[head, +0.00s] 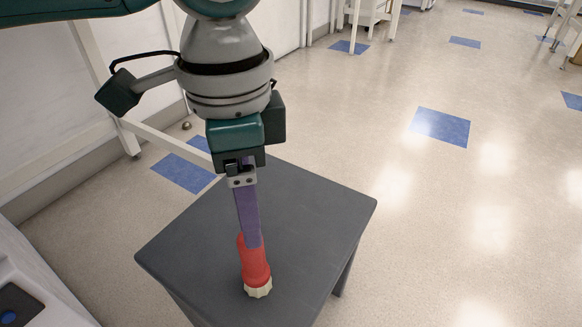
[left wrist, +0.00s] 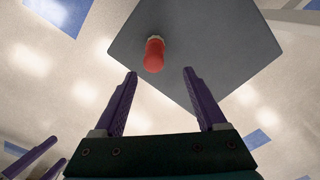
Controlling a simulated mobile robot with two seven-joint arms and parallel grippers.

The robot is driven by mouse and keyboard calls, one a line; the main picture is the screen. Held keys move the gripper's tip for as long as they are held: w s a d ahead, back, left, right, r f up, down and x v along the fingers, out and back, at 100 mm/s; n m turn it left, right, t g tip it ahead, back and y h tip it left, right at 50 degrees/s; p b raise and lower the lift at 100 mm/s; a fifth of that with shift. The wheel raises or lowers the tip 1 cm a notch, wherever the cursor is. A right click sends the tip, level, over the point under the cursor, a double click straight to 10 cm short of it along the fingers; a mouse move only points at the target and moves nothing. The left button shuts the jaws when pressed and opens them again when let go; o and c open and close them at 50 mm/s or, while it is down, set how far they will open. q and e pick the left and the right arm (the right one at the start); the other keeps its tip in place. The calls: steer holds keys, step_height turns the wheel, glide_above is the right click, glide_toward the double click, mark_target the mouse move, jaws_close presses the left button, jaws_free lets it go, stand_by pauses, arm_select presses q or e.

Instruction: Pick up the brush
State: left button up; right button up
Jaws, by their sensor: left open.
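The brush has a red handle (head: 253,264) and a pale cream bristle end (head: 258,288). It is on the dark grey table (head: 320,215) and seems to stand upright on its pale end. My left gripper (head: 251,241) points down, its purple finger overlapping the handle's top in the head view. In the left wrist view its two fingers (left wrist: 160,73) are spread, and the brush (left wrist: 154,56) shows beyond the gap between the tips, with nothing held. My right gripper (left wrist: 60,148) shows at the lower left of that view, its two purple fingers apart and empty.
The tabletop around the brush is bare. A white frame (head: 100,75) runs along the wall on the left. A white machine (head: 35,275) edges in at lower left. Speckled floor with blue tiles (head: 440,126) lies open to the right.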

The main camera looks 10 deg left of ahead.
mark_target(253, 258)
arm_select(q)
steer(key=f+b, duration=0.1)
steer(key=f, duration=0.2)
steer(key=f+b, duration=0.1)
steer(key=shift+s+f+b, duration=0.3)
steer(key=shift+f+b, duration=0.05)
steer(key=shift+f, duration=0.05)
steer(key=f+b, duration=0.2)
steer(key=f, duration=0.1)
steer(key=f+b, duration=0.2)
steer(key=shift+s+f, duration=0.1)
steer(key=shift+s, duration=0.15)
steer(key=shift+c, duration=0.3)
jaws_close()
